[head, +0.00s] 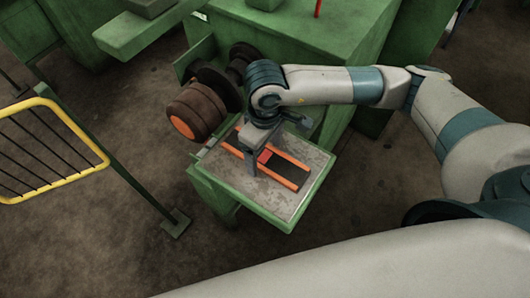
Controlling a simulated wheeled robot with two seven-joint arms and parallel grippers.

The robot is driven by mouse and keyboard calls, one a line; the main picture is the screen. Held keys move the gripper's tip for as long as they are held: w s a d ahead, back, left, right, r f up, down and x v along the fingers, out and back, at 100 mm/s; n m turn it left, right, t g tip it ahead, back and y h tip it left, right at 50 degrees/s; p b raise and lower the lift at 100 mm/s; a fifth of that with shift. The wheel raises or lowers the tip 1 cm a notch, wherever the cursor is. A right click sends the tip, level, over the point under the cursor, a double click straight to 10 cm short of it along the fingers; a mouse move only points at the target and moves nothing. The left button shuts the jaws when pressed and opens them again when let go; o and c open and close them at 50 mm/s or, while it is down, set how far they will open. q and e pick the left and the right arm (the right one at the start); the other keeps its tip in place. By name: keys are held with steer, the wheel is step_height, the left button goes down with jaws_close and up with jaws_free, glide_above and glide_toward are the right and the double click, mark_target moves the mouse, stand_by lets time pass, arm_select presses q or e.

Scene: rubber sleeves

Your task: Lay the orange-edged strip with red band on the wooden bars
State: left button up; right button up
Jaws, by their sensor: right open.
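A dark strip with orange edges and a red band (290,180) lies flat on the grey top of a small green table (293,212). My right gripper (253,170) is open. It points down over the strip, close to the red band, and hides part of the strip. I cannot tell whether its fingers touch the strip. A yellow-framed rack with thin dark bars (45,150) stands at the left edge, partly out of view. I cannot tell whether its bars are wood. My left gripper is not in view.
A brown roller with an orange end (197,112) and dark wheels sit just behind the table. A large green machine (300,35) stands behind it. A green post with a foot plate (175,222) stands between the rack and the table. The floor there is bare.

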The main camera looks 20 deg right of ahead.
mark_target(265, 156)
steer(key=shift+f, duration=0.2)
stand_by(0.3)
steer(key=c, duration=1.2)
steer(key=shift+r, duration=0.15)
steer(key=shift+r+b, duration=0.55)
step_height(265, 156, up, 9)
steer(key=b, duration=0.3)
steer(key=shift+f+b, duration=0.15)
steer(key=shift+b, duration=0.25)
